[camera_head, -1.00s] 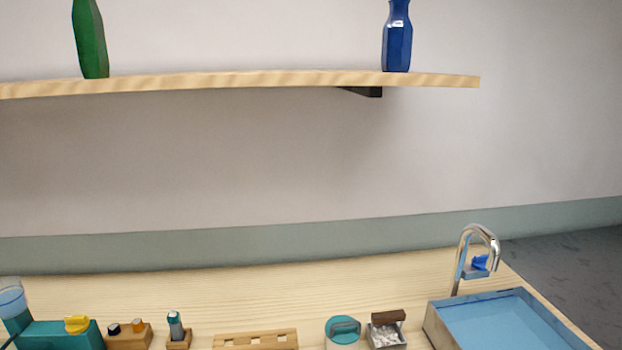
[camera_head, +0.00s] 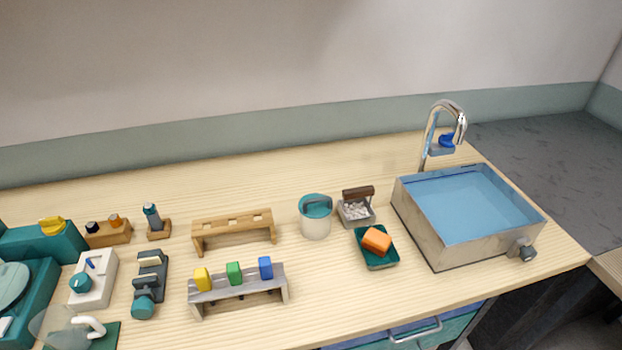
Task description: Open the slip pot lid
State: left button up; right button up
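The slip pot is most likely the pale round pot (camera_head: 316,226) in the middle of the bench. A teal lid (camera_head: 315,208) with a dark arched handle sits on top of it, and it looks closed. The pot stands upright, apart from the things around it. Neither of my grippers shows in the head view.
A wooden rack (camera_head: 234,228) stands left, a grey rack with coloured blocks (camera_head: 238,288) front left. A sink basin (camera_head: 440,236) is at right.

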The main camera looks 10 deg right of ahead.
aim_at(313, 205)
jog(key=k+j+z, duration=0.25)
jog(key=z, duration=0.2)
jog(key=k+j+z, duration=0.15)
jog(key=k+z, duration=0.25)
jog(key=i, duration=0.1)
